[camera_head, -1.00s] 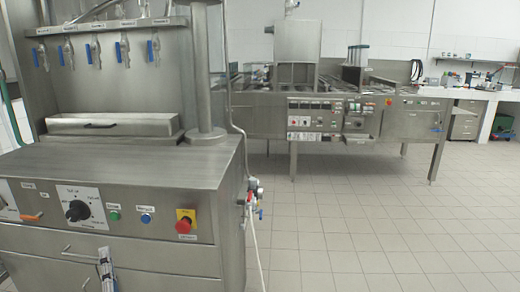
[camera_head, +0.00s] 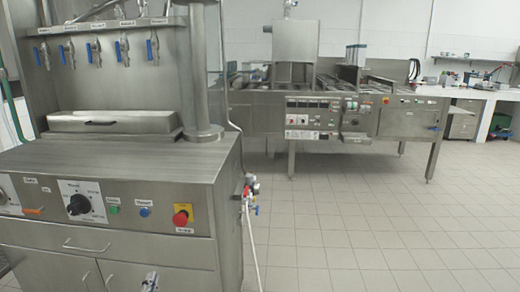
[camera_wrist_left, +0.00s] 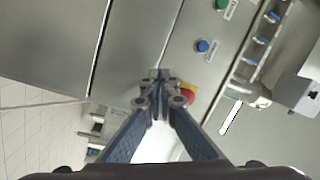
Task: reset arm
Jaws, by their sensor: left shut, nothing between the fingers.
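My left gripper (camera_head: 150,282) shows only as a small tip at the bottom edge of the head view, in front of the lower doors of the steel cup filler cabinet (camera_head: 120,250). In the left wrist view the left gripper (camera_wrist_left: 159,82) is shut and empty, its fingertips together. Behind the fingertips are the cabinet front, a red emergency button (camera_wrist_left: 188,95) and a blue button (camera_wrist_left: 202,46). I cannot see my right gripper in either view.
The filler's front panel has a black knob (camera_head: 78,204) and a red emergency button (camera_head: 181,218). Valves (camera_head: 250,195) stick out at its right side. A long steel machine (camera_head: 330,115) stands behind. The tiled floor (camera_head: 350,225) at the right is clear.

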